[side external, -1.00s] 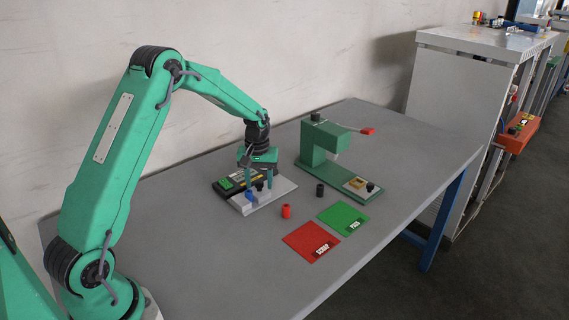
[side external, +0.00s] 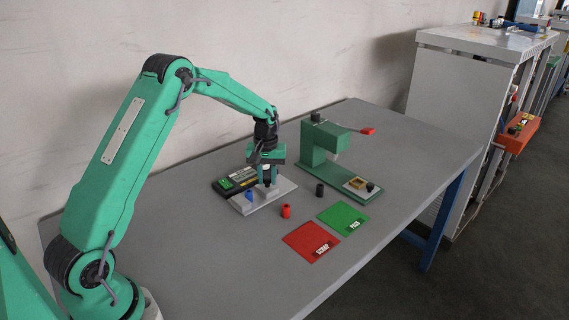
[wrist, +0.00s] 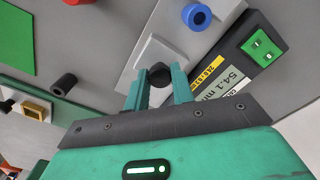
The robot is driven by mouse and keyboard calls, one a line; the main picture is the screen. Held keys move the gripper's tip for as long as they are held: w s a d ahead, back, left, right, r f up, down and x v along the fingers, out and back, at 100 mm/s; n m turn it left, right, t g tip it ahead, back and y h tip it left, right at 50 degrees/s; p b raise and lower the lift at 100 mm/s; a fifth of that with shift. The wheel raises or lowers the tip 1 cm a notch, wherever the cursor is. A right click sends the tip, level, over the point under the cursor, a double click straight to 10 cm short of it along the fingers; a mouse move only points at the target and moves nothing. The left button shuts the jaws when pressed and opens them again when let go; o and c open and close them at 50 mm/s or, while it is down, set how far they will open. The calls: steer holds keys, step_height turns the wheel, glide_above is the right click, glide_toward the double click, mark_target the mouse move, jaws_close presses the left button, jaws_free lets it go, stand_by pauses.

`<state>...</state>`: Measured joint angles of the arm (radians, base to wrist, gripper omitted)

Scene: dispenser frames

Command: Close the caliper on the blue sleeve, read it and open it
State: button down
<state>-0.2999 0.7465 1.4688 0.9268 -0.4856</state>
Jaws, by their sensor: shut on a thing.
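The caliper's grey plate (side external: 283,191) lies on the table with pale jaw blocks on it. My gripper (side external: 268,181) is over it and shut on the black knob (wrist: 160,74) of the sliding jaw block. The knob sits between both fingertips (wrist: 160,90) in the wrist view. The blue sleeve (side external: 249,195) stands upright on the plate, apart from my fingers; it also shows in the wrist view (wrist: 196,16). A gap shows between the sleeve and the sliding block. The dark readout box (wrist: 276,33) has a pale display (wrist: 236,84) that appears to read 54.1 mm.
Red (side external: 305,243) and green (side external: 343,217) mats lie nearby. A green press-like stand (side external: 322,148) with a red-tipped lever stands to the right. The table's left front is clear.

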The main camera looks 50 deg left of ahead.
steer(key=shift+w, duration=1.1)
steer(key=c, duration=1.2)
jaws_free()
steer(key=shift+r, duration=0.15)
step_height(320, 180, up, 8)
steer(key=shift+f, duration=0.2)
